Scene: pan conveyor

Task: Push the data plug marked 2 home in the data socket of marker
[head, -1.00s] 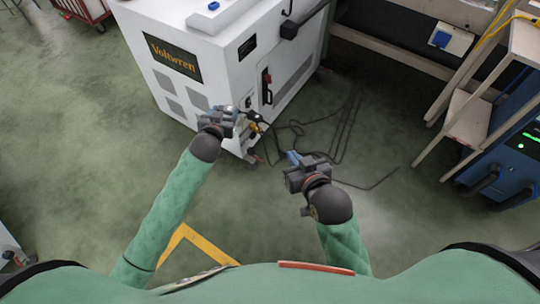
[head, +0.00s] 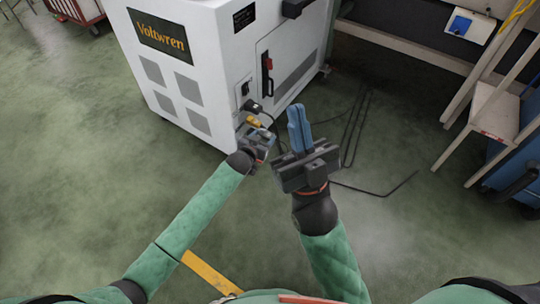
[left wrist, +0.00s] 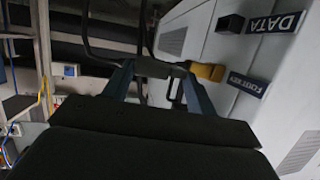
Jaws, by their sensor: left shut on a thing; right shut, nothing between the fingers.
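My left gripper (head: 262,134) is low beside the white cabinet's front corner. In the left wrist view its blue fingers (left wrist: 157,76) are shut on a dark grey plug (left wrist: 151,68) with a black cable. No number is readable on the plug. A DATA label (left wrist: 275,22) is on the cabinet at upper right, with a black block (left wrist: 231,23) beside it; I cannot tell whether that is the socket or a plug. The held plug is apart from it. My right gripper (head: 299,108) is shut and empty, blue fingers pointing up, right of the left gripper.
A yellow plug (left wrist: 207,71) sits beside a second label (left wrist: 247,84), close to the left fingers. The white cabinet (head: 205,60) stands ahead. Black cables (head: 358,125) lie on the floor to its right. A wooden frame (head: 485,110) stands at right.

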